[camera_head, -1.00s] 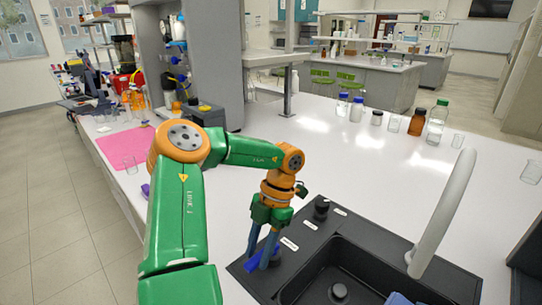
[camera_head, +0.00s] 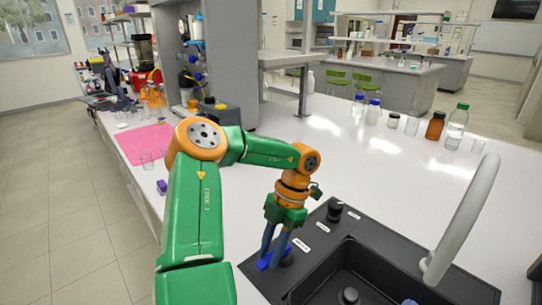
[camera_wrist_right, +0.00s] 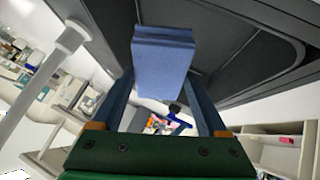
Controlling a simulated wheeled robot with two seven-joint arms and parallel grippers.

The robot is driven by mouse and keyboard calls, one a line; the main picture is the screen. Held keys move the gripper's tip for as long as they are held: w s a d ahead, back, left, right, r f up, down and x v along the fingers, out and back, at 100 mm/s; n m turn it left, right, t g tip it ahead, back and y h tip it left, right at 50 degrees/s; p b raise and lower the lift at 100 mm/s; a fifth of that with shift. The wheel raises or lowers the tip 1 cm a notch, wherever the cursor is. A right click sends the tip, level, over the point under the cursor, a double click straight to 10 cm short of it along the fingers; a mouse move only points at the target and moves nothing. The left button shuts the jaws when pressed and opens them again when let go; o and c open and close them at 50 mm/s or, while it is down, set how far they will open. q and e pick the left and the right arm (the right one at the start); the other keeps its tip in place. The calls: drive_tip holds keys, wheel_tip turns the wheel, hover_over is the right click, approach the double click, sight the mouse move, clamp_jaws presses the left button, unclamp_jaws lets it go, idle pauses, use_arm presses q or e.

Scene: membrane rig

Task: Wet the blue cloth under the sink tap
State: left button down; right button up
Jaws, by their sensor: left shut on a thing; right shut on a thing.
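My left gripper (camera_head: 270,252) points down at the left part of the black sink surround and is shut on a blue lever (camera_head: 264,265). The sink (camera_head: 335,285) is at the bottom right of the head view, with the pale curved tap (camera_head: 462,222) over its right part. The blue cloth (camera_wrist_right: 163,62) is folded into a block between the fingers of my right gripper (camera_wrist_right: 160,85) in the right wrist view, against the dark basin. A small blue corner (camera_head: 408,302) at the head view's bottom edge looks like the cloth. No water stream shows.
A black knob (camera_head: 335,208) stands on the sink surround behind the left gripper. Several bottles, including a brown one (camera_head: 435,126), stand at the back of the white bench (camera_head: 390,175). A pink mat (camera_head: 146,143) lies at the left. The bench middle is clear.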

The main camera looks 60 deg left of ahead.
idle(0.5)
use_arm(q)
drive_tip(key=m, duration=0.1)
drive_tip(key=a+m+y, duration=0.1)
drive_tip(key=m, duration=0.1)
drive_tip(key=c, duration=0.6)
unclamp_jaws()
drive_tip(key=shift+c, duration=0.2)
drive_tip(key=v, duration=1.2)
drive_tip(key=shift+w, duration=0.1)
